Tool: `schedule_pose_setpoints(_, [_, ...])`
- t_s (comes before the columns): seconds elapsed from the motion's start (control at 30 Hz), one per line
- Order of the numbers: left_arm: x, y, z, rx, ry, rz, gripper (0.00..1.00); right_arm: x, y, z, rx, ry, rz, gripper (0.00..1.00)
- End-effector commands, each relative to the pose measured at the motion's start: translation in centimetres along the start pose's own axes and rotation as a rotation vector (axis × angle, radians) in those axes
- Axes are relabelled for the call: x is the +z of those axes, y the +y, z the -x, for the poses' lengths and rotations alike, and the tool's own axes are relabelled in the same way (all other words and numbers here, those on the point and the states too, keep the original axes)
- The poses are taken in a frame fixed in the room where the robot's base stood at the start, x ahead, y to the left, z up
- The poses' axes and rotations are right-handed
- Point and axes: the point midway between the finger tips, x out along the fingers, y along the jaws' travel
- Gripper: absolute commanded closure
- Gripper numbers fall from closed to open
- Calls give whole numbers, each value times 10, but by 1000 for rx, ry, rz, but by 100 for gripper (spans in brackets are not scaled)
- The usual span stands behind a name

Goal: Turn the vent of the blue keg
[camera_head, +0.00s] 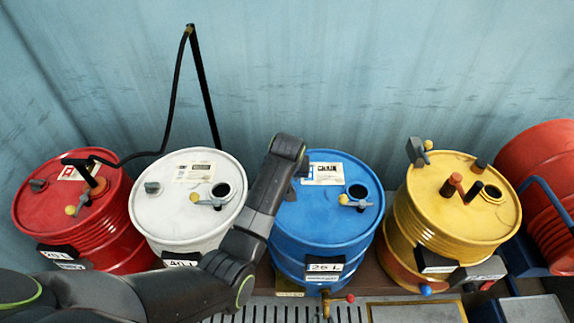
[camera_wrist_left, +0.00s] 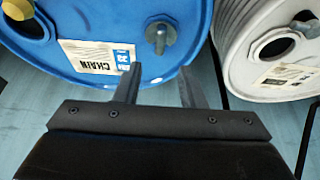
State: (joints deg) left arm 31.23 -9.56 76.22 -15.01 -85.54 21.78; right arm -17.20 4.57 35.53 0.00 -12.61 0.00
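The blue keg (camera_head: 325,222) stands upright in the middle of the row in the head view. Its lid also fills the upper left of the left wrist view (camera_wrist_left: 100,22). Its vent is a small grey knob (camera_wrist_left: 160,36) near the lid's rim, just beyond my left fingertips and roughly in line with the gap between them. My left gripper (camera_wrist_left: 160,72) is open and empty, with its two fingers apart over the rim. In the head view my left arm covers the keg's left side and hides most of the vent. My right gripper is not in view.
A white keg (camera_head: 180,225) and a red keg (camera_head: 75,210) stand to the left, a yellow keg (camera_head: 455,215) to the right. The blue lid also has a filler hole (camera_head: 357,193) with a lever. A wall rises close behind.

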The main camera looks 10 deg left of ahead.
Motion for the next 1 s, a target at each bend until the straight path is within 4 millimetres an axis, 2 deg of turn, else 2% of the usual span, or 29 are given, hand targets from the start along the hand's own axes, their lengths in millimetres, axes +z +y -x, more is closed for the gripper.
schedule_pose_setpoints(0.3, [0, 1, 54, 3, 4, 0, 64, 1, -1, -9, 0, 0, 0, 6])
schedule_pose_setpoints(0.5, [0, 0, 79, 1, 3, -1, 64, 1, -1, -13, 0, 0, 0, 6])
schedule_pose_setpoints(0.7, [0, 0, 88, 0, 1, 0, 64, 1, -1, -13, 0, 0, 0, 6])
schedule_pose_setpoints(1.0, [0, 0, 88, 0, 1, 0, 64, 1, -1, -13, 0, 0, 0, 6])
